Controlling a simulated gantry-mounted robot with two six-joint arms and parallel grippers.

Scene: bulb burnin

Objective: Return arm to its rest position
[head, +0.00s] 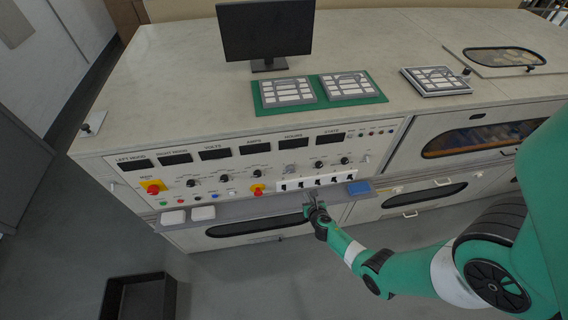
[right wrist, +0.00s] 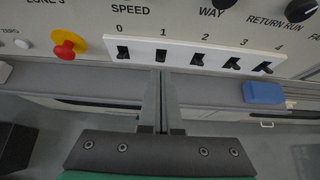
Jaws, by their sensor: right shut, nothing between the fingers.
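My right gripper (head: 312,198) is at the front of the control console (head: 135,136), just below a white strip of switches (head: 318,183). In the right wrist view its two fingers (right wrist: 161,100) are together with nothing between them. The strip (right wrist: 195,55) there carries black toggles numbered 0 to 4, above and ahead of the fingertips. My right arm (head: 420,270) is green and reaches in from the right edge of the head view. My left gripper is in neither view.
Red emergency buttons (head: 153,188) and knobs line the panel. A blue block (head: 359,188) and two white blocks (head: 203,213) lie on the ledge. A monitor (head: 266,32) and trays on a green mat (head: 377,99) stand on top. A black bin (head: 138,298) is on the floor.

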